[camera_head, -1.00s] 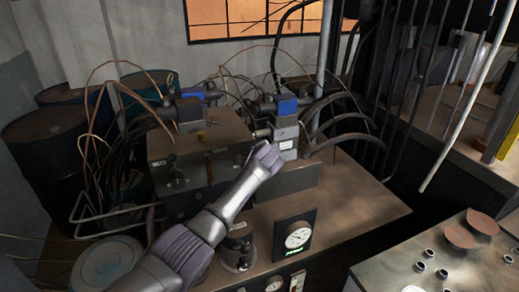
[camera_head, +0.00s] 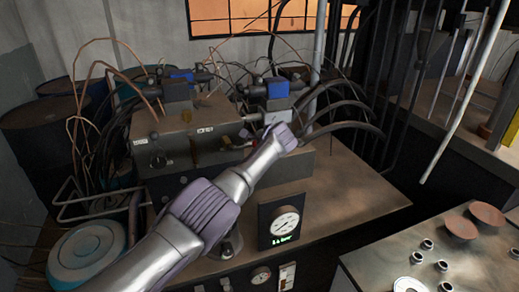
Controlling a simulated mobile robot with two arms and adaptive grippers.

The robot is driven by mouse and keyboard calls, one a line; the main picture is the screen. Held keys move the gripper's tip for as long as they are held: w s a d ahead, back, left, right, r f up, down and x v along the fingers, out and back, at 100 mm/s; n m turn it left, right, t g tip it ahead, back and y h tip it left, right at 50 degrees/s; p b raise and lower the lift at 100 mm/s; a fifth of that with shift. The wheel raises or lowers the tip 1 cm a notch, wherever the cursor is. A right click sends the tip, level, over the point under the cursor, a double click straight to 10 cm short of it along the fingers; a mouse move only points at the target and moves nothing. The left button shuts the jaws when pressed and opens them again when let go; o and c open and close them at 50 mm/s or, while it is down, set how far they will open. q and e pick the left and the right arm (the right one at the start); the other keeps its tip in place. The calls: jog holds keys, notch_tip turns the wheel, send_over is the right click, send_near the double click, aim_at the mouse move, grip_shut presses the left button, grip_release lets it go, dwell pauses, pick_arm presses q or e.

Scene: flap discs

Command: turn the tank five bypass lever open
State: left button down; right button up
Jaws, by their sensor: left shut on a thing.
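My left gripper (camera_head: 283,136) reaches in from the lower left over the bench to the valve block (camera_head: 275,116) with the blue top. It is shut on a small part at the front of that block, which looks like the bypass lever. The gripper and wrist hide most of that part, so its angle cannot be read. No tank number can be read there. My right gripper is not in view.
A dark manifold box (camera_head: 200,135) with a knob stands left of the gripper. A dial gauge (camera_head: 286,222) with a green readout stands below. Black hoses (camera_head: 345,108) arch at the right. Flap discs (camera_head: 487,213) lie on the right table. The bench top right of the gauge is clear.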

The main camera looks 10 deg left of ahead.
pick_arm(q)
jog(key=shift+f, duration=0.3)
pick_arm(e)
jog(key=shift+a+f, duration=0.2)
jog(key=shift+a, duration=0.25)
pick_arm(q)
jog(key=c, duration=0.8)
grip_release()
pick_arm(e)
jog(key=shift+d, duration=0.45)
pick_arm(q)
jog(key=shift+r, duration=0.1)
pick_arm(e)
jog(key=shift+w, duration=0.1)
pick_arm(q)
jog(key=shift+r, duration=0.1)
